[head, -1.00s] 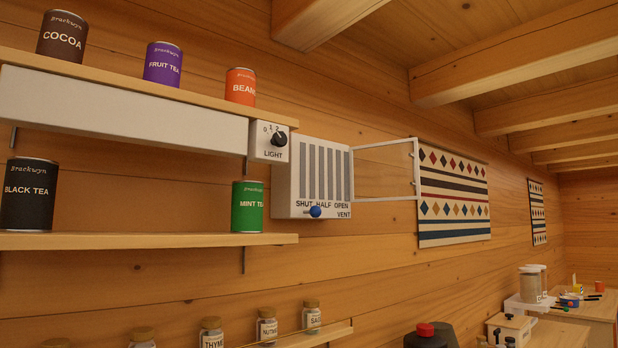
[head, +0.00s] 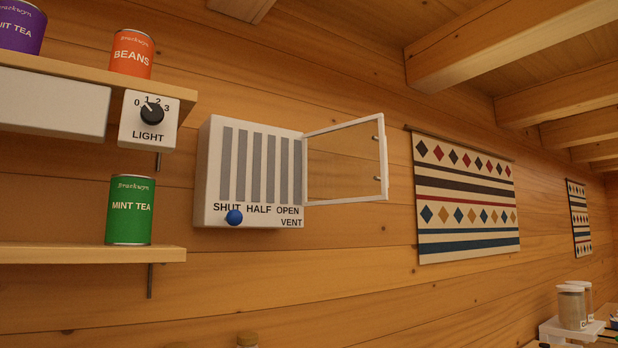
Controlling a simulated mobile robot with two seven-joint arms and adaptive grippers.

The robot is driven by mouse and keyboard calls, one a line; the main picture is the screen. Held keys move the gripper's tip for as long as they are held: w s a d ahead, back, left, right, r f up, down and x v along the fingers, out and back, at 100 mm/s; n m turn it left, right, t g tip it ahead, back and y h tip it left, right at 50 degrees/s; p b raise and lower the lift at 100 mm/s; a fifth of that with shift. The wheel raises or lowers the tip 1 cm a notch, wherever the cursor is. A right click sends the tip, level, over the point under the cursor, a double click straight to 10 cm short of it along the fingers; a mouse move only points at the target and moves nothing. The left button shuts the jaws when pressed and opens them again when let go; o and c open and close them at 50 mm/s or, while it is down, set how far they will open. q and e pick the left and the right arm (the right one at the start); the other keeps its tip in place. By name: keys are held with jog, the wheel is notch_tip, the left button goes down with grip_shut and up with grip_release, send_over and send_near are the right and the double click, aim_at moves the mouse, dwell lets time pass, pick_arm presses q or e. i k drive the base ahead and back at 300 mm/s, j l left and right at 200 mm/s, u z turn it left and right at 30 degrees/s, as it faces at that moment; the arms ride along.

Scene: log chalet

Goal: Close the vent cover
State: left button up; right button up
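The vent (head: 205,165) is a white box on the log wall with grey vertical slats and the words SHUT, HALF, OPEN and VENT. Its blue knob (head: 234,217) sits below and slightly right of the word SHUT. The vent cover (head: 344,202) is a thin white frame with a see-through middle. It is hinged at the vent's right edge and stands swung open to the right, with small fittings on its free side. Neither of my grippers is in view.
Left of the vent are a light switch box (head: 132,131) with a black dial, an upper shelf (head: 100,78) with cans, and a lower shelf (head: 70,254) holding a green mint tea can (head: 130,210). A patterned wall hanging (head: 465,195) is to the right.

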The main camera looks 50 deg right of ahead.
aim_at(381, 140)
jog(key=l, duration=0.4)
jog(key=k+l+u, duration=0.15)
jog(key=l, duration=0.65)
jog(key=k+l+u, duration=0.15)
jog(key=l, duration=0.25)
jog(key=k+l, duration=0.1)
jog(key=l, duration=0.25)
jog(key=k+l+u, duration=0.15)
jog(key=l, duration=0.25)
jog(key=k+l, duration=0.1)
jog(key=l, duration=0.3)
jog(key=k+l, duration=0.15)
jog(key=l, duration=0.25)
jog(key=k+l, duration=0.1)
jog(key=l, duration=0.3)
